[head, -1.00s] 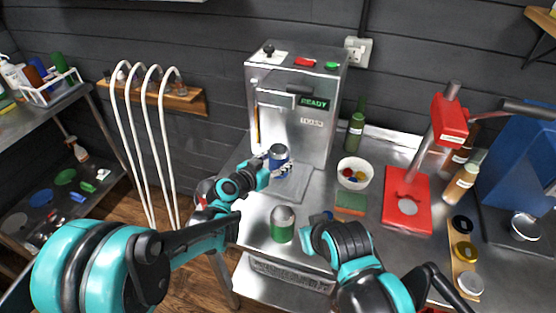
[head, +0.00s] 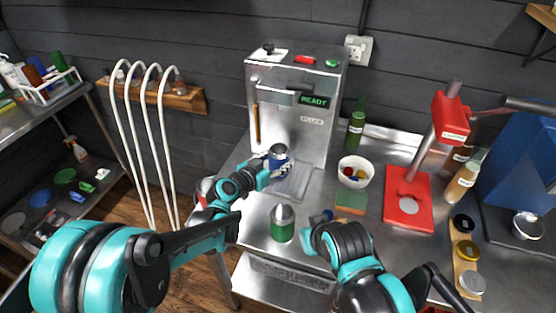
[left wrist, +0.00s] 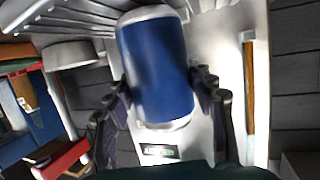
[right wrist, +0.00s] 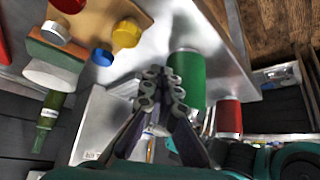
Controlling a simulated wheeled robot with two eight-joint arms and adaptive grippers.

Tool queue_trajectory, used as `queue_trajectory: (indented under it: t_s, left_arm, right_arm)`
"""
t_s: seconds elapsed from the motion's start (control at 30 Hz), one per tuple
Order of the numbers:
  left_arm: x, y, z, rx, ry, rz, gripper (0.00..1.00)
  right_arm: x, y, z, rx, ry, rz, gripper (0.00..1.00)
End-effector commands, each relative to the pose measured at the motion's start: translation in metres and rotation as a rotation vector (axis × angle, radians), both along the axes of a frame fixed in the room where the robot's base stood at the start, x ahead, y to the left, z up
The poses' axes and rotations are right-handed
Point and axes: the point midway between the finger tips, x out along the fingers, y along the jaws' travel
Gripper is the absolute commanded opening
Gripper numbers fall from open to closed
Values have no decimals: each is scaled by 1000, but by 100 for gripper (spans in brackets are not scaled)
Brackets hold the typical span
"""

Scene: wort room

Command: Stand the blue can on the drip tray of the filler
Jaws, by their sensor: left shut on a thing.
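The blue can (head: 278,154) is upright in the head view, in front of the filler (head: 312,125). My left gripper (head: 277,168) is shut around its sides. The can also fills the middle of the left wrist view (left wrist: 157,70), between the two fingers. The drip tray (head: 293,186) is the flat grey plate at the filler's foot. The can is over its back left part; whether its base touches the tray is hidden by the gripper. My right gripper (right wrist: 160,78) is empty, its fingertips close together, near the green can (right wrist: 187,75) in the right wrist view.
The green can (head: 282,222) stands on the counter in front of the tray. A white bowl (head: 355,172), a sponge (head: 350,202) and a green bottle (head: 354,135) are to the right. A red press (head: 407,208) stands farther right. A red can (head: 205,190) is left of my left forearm.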

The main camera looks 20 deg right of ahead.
Motion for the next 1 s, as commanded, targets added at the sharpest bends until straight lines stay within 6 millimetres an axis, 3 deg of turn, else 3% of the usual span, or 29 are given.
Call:
queue_trajectory:
  t_s: [0.9,0.93,1.0]
  left_arm:
    - [0,0,-2,0,0,1,36]
    - [0,0,-2,0,0,1,57]
    - [1,0,-2,0,0,1,75]
  right_arm:
    - [0,0,-4,0,0,0,0]
    - [0,0,-4,0,0,0,0]
    - [0,0,-4,0,0,0,0]
